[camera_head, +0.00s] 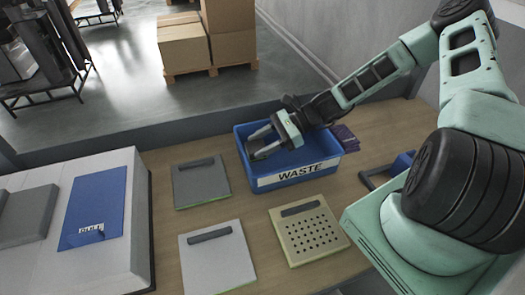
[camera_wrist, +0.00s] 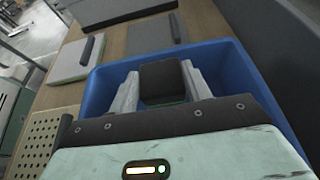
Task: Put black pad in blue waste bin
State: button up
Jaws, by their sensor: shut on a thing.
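My gripper (camera_head: 254,146) is over the blue waste bin (camera_head: 300,181), which has a white WASTE label on its front. In the wrist view, my gripper (camera_wrist: 162,84) is shut on a dark block, taken to be the black pad (camera_wrist: 164,78), with a green lower edge. The block is between both fingers and inside the outline of the blue bin (camera_wrist: 98,92). Whether it is below the rim or touches the bin floor I cannot tell. In the head view the pad is mostly hidden by the fingers.
A dark grey pad (camera_head: 203,191), a light grey pad (camera_head: 220,266) and a yellow perforated plate (camera_head: 310,236) lie on the wooden table (camera_head: 170,225). A white box with a blue panel (camera_head: 93,205) stands at left. A purple thing (camera_head: 346,138) lies right of the bin.

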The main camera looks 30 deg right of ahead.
jog(key=shift+f, duration=1.85)
jog(key=shift+f, duration=0.2)
jog(key=o, duration=1.2)
jog(key=shift+r, duration=0.1)
